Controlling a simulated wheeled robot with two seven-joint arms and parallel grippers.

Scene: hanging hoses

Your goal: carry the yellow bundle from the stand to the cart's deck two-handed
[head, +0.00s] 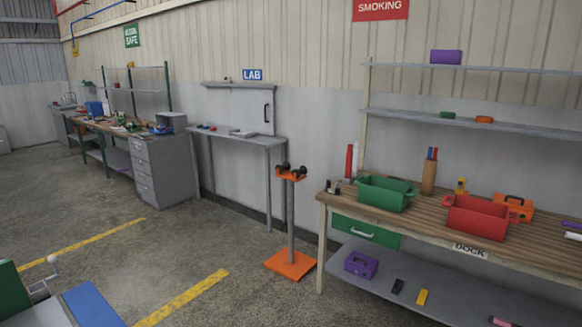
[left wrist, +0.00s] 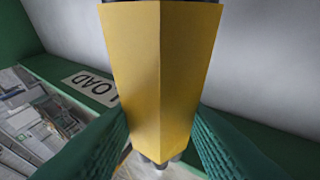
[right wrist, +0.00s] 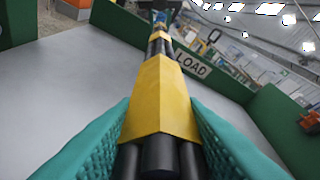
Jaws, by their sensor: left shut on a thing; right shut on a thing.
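The yellow bundle shows as a yellow sleeve (left wrist: 160,50) in the left wrist view, between the teal fingers of my left gripper (left wrist: 158,115). In the right wrist view, another yellow sleeve (right wrist: 160,85) around several black hoses is between the fingers of my right gripper (right wrist: 160,112). Both grippers are shut on the bundle. Behind it is a grey deck (right wrist: 70,85) with green walls (right wrist: 268,125) and a LOAD label (right wrist: 193,64). I cannot tell whether the bundle touches the deck. Neither gripper shows in the head view. An orange-based stand (head: 290,225) there has an empty-looking top with black rollers.
A wooden DOCK bench (head: 420,205) with a green bin (head: 385,193) and a red bin (head: 478,215) stands at the right. A grey LAB table (head: 250,138) is by the wall. Open floor (head: 190,250) lies left of the stand.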

